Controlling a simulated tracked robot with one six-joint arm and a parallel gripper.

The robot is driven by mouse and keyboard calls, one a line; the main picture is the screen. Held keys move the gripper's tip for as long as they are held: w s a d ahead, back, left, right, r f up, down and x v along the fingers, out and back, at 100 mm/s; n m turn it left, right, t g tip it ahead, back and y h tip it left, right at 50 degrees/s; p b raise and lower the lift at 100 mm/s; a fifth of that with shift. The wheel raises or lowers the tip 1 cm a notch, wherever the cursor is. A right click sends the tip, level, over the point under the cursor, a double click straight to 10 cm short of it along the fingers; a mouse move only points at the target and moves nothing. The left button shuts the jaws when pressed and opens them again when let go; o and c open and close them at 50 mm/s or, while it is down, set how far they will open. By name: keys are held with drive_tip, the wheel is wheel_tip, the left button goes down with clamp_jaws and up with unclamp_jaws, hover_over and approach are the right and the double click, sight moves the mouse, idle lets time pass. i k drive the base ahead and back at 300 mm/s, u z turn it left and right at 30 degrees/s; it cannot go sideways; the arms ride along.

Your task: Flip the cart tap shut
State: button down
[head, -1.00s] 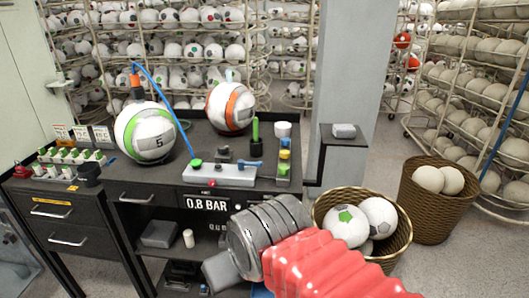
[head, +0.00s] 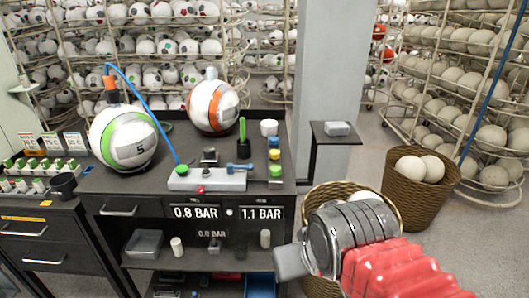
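A light grey valve block (head: 207,180) sits on the dark cart top, near its front edge. A small tap with a blue lever (head: 243,168) is at the block's right end; the lever looks roughly level, and I cannot tell whether the tap is open. A blue hose (head: 150,115) runs from the block's left end up to an orange fitting by the green-striped ball (head: 122,138). My gripper (head: 290,262) is in front of the cart, below and right of the tap, and apart from it. Its fingers are seen edge-on, so its opening is unclear.
The orange-striped ball (head: 213,107) and an upright green-handled tool (head: 242,137) stand behind the block. Signs on the cart front (head: 196,212) read 0.8 BAR and 1.1 BAR. Wicker baskets (head: 420,182) with balls stand right, near a grey pillar (head: 330,60).

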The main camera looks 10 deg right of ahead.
sight(230, 167)
drive_tip(key=z, duration=1)
drive_tip(key=k, duration=0.5)
drive_tip(key=u, duration=1.6)
drive_tip(key=i, duration=1)
drive_tip(key=u, duration=0.05)
